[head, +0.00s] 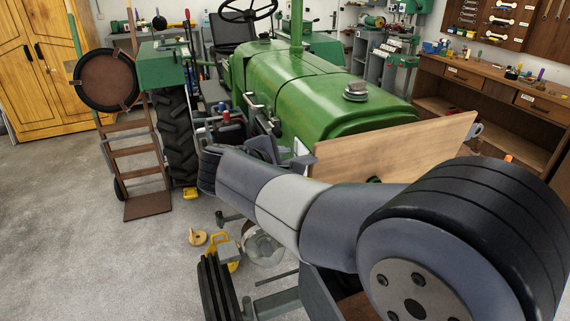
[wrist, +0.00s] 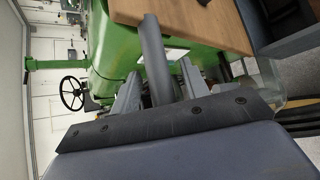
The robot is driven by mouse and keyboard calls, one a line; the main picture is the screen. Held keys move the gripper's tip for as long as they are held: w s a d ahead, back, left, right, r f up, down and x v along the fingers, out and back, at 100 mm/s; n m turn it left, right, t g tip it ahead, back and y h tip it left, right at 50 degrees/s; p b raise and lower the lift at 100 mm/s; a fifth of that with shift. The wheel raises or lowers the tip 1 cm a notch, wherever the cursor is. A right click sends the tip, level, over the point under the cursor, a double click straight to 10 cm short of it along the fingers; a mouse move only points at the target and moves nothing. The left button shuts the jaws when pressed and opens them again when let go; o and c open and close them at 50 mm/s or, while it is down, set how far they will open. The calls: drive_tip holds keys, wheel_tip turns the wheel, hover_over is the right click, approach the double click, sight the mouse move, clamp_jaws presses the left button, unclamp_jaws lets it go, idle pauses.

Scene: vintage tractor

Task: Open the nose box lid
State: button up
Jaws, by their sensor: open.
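A flat light-wood board (head: 400,152) stands tilted across the front of the green tractor (head: 300,85); I take it to be the nose box lid, but I cannot be sure. It also shows at the top of the wrist view (wrist: 195,22). My gripper (head: 285,152) is at the left end of the board, beside the tractor's side. In the wrist view my gripper's two fingers (wrist: 160,75) are apart, with a grey bar (wrist: 153,50) between them. The bar runs up to the board's edge. I cannot tell whether the fingers touch it. My arm hides the board's lower part.
A rust-brown hand truck (head: 135,150) and a large rear tyre (head: 175,135) stand left of the tractor. A yellow item (head: 222,252) lies on the floor near a front wheel. A wooden workbench (head: 490,85) lines the right wall.

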drive_tip(key=b+v, duration=0.2)
drive_tip(key=v, duration=0.9)
